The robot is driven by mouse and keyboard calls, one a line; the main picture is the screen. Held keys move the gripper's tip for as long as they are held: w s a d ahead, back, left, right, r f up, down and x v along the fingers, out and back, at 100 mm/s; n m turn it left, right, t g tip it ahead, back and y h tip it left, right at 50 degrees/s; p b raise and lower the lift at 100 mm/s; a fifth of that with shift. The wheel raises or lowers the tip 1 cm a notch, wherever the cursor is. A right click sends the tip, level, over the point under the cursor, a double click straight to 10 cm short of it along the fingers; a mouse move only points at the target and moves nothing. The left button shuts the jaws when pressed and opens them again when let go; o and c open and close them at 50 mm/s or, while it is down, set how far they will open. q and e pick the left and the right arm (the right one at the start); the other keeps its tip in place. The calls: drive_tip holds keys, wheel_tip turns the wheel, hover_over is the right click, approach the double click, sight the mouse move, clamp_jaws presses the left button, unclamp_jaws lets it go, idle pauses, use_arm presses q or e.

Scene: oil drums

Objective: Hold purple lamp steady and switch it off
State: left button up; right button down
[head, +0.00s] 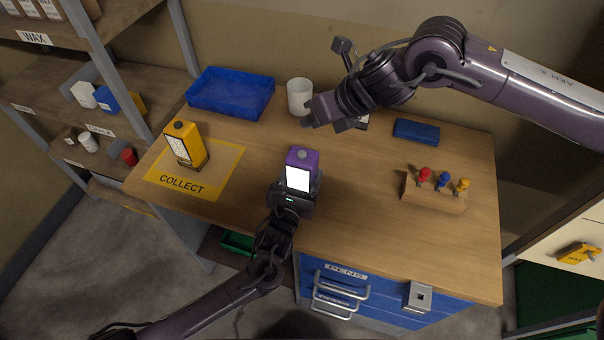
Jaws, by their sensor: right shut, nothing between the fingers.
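The purple lamp (302,160) stands upright near the middle of the wooden table, its white front panel glowing. A grey round knob or button shows on its top. My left gripper (292,195) is at the lamp's lower part, its dark fingers by the sides of the base. The lamp's bottom is hidden, and how tightly the fingers close is unclear. My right gripper (316,112) is shut and empty, above the back of the table beside the white cup, up and right of the lamp and apart from it.
A yellow lamp (185,144) stands on the yellow-edged COLLECT mat (228,168). A blue tray (232,93), the white cup (299,97) and a blue box (416,130) are along the back. A wooden rack (433,196) with coloured knobs stands at right. Table between lamp and rack is clear.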

sight(307, 158)
drive_tip(key=shift+w+a+f+n+t+y, duration=0.1)
drive_tip(key=shift+a+f+n+t, duration=0.1)
drive_tip(key=shift+f+n, duration=1.55)
drive_tip(key=shift+a+f+n+t+y, duration=0.15)
drive_tip(key=shift+f+n, duration=0.65)
drive_tip(key=shift+n, duration=1.85)
drive_tip(key=shift+w+a+f+n+t+y, duration=0.1)
drive_tip(key=shift+a+f+n+t, duration=0.15)
drive_tip(key=shift+f+n, duration=1.5)
drive_tip(key=shift+s+r+n, duration=0.1)
drive_tip(key=shift+r+n, duration=0.3)
drive_tip(key=shift+n, duration=0.05)
drive_tip(key=shift+f, duration=0.35)
drive_tip(key=shift+r, duration=0.1)
drive_tip(key=shift+d+r, duration=0.1)
drive_tip(key=shift+r, duration=0.25)
